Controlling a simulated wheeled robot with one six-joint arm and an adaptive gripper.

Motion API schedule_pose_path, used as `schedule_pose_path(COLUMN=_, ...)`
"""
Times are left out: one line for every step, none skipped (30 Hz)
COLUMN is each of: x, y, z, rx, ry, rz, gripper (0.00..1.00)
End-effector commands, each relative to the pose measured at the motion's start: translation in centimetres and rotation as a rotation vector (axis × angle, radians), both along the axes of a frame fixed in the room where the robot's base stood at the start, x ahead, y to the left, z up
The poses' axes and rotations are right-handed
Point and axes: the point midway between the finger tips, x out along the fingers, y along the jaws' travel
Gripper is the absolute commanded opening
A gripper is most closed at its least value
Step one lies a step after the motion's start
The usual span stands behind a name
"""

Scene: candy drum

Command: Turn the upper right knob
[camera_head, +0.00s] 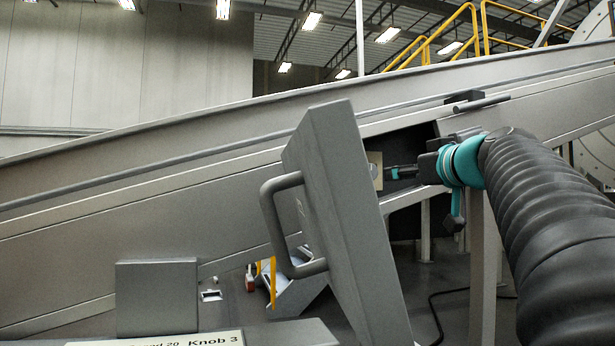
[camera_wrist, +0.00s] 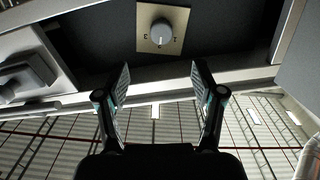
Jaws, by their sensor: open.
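In the wrist view a round grey knob (camera_wrist: 161,32) sits on a square beige plate (camera_wrist: 147,43) with small letters around it, inside a dark recess. My gripper (camera_wrist: 160,72) is open and empty, its two fingers apart below the knob in the picture and not touching it. In the head view the plate (camera_head: 375,170) shows only partly at the edge of the open door, and the knob itself cannot be made out. My gripper (camera_head: 398,173) points left toward the plate from the right.
A grey door with a handle (camera_head: 268,225) stands open left of the recess. A metal frame edge (camera_wrist: 240,79) borders the recess. A grey bar handle (camera_head: 482,103) lies above my wrist.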

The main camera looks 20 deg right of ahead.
Motion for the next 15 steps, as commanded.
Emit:
schedule_pose_path(x=0.0, y=0.1, z=0.3, rx=-0.023, ry=-0.009, rz=0.003, gripper=0.68)
schedule_pose_path(x=0.0, y=0.1, z=0.4, rx=-0.034, ry=-0.013, rz=0.004, gripper=0.68)
schedule_pose_path(x=0.1, y=0.2, z=0.5, rx=-0.044, ry=-0.016, rz=0.005, gripper=0.68)
schedule_pose_path(x=0.2, y=0.2, z=0.6, rx=-0.048, ry=-0.017, rz=0.006, gripper=0.68)
schedule_pose_path(x=0.4, y=0.2, z=0.6, rx=-0.051, ry=-0.017, rz=0.007, gripper=0.68)
schedule_pose_path(x=0.8, y=0.2, z=0.6, rx=-0.052, ry=-0.017, rz=0.008, gripper=0.68)
schedule_pose_path(x=1.1, y=0.3, z=0.7, rx=-0.052, ry=-0.017, rz=0.008, gripper=0.68)
schedule_pose_path(x=1.5, y=0.3, z=0.7, rx=-0.051, ry=-0.017, rz=0.007, gripper=0.68)
schedule_pose_path(x=2.0, y=0.3, z=0.8, rx=-0.051, ry=-0.017, rz=0.008, gripper=0.68)
schedule_pose_path(x=2.5, y=0.4, z=0.7, rx=-0.051, ry=-0.016, rz=0.010, gripper=0.68)
schedule_pose_path(x=3.1, y=0.4, z=0.7, rx=-0.051, ry=-0.015, rz=0.009, gripper=0.68)
schedule_pose_path(x=3.8, y=0.4, z=0.8, rx=-0.050, ry=-0.015, rz=0.009, gripper=0.68)
schedule_pose_path(x=4.4, y=0.4, z=0.8, rx=-0.050, ry=-0.014, rz=0.010, gripper=0.68)
schedule_pose_path(x=5.0, y=0.4, z=0.7, rx=-0.050, ry=-0.014, rz=0.009, gripper=0.68)
schedule_pose_path(x=5.7, y=0.5, z=0.7, rx=-0.050, ry=-0.014, rz=0.009, gripper=0.68)
